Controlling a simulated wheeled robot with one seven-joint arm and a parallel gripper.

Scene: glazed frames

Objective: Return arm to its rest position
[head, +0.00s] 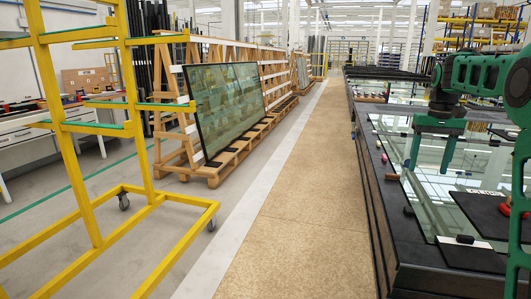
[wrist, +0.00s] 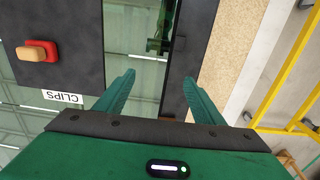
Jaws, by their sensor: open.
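My gripper (head: 431,160) hangs over the dark-edged table (head: 410,246) at the right of the head view, its two green fingers pointing down. In the wrist view my gripper (wrist: 158,80) has its fingers spread apart, with nothing between them. Below it are the glass surface and the table's dark edge. A black mat (wrist: 45,40) lies at the upper left of the wrist view. The height of the fingers above the glass is hard to tell.
A yellow wheeled rack (head: 95,240) stands at the left. Behind it, a wooden A-frame (head: 215,172) holds a dark-framed glazed panel (head: 225,100). A tan walkway (head: 290,220) runs clear beside the table. Small blocks, including a reddish one (head: 392,177), lie along the table edge.

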